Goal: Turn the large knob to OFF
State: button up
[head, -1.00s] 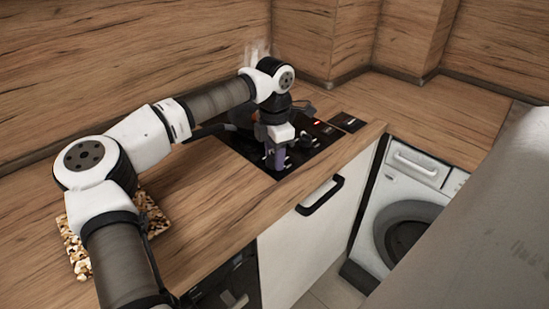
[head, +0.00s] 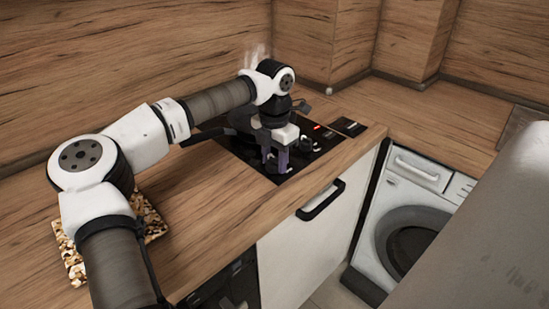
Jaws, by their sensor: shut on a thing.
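The black cooktop (head: 250,158) is set into the wooden counter and carries small knobs (head: 305,144) near its right side. My gripper (head: 276,167) points down at the front part of the cooktop. Its two purple-grey fingers stand side by side, a little apart, shut on the large knob between them. The fingers hide most of that knob, so its pointer and setting cannot be read. A small red light (head: 317,127) glows on the cooktop to the right of my gripper.
A dark pan-like shape is partly hidden behind my arm, with pale steam (head: 256,54) above. A tray of popcorn-like pieces (head: 153,217) lies at the left. A white cabinet door with a black handle (head: 321,199) and a washing machine (head: 408,225) stand below the counter.

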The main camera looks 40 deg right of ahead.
aim_at(274, 157)
jog(key=o, duration=1)
jog(key=shift+c, duration=0.2)
jog(key=shift+r, duration=0.1)
notch_tip(274, 157, up, 14)
jog(key=b, duration=0.1)
jog(key=shift+f, duration=0.2)
